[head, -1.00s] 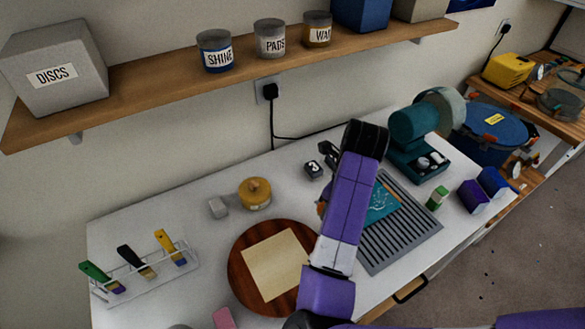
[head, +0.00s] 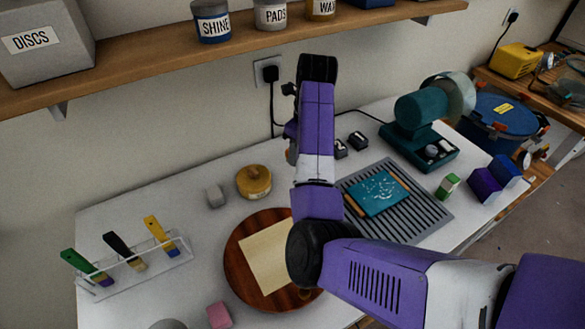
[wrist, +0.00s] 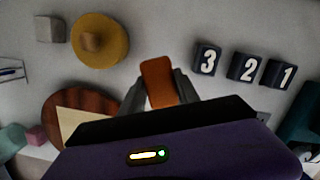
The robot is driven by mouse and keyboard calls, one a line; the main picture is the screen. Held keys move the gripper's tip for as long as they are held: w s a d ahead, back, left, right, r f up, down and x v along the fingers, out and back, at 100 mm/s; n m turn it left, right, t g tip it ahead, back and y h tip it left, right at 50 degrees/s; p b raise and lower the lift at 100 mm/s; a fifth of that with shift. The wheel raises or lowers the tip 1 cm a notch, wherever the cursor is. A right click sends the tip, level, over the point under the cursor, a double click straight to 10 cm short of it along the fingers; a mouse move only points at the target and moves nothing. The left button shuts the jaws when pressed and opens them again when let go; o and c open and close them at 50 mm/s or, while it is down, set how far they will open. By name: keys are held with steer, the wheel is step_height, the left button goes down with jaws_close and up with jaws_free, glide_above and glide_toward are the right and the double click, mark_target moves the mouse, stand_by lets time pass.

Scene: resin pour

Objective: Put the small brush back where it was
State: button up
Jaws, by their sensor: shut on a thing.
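My gripper (wrist: 158,90) is shut on an orange-brown block-like piece, which I take to be the small brush (wrist: 158,80). Only its smooth body shows; no bristles are visible. It is held above the white table, between the round yellow-lidded tin and the number blocks in the wrist view. In the head view my arm hides most of the gripper and brush. A clear rack (head: 140,272) at the table's left holds a green brush (head: 85,266), a black brush (head: 124,251) and a yellow brush (head: 160,235).
The tin (head: 254,182) and a grey cube (head: 215,195) stand behind a round wooden board (head: 240,285) with a paper sheet. A teal piece (head: 376,193) lies on a grey slatted mat (head: 415,222). A pink block (head: 219,315) is at the front. A shelf (head: 150,75) overhangs the back.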

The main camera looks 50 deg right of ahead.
steer(key=w, duration=0.1)
steer(key=w+d+p, duration=0.1)
steer(key=w, duration=0.1)
steer(key=shift+w+r, duration=0.1)
steer(key=shift+r, duration=0.1)
step_height(320, 180, down, 3)
steer(key=shift+r+p, duration=0.2)
steer(key=shift+p, duration=0.15)
step_height(320, 180, down, 4)
steer(key=shift+r+p, duration=0.25)
steer(key=shift+p, duration=0.2)
steer(key=shift+w+f, duration=0.2)
steer(key=shift+f, duration=0.45)
steer(key=o, duration=1.2)
steer(key=shift+f, duration=0.1)
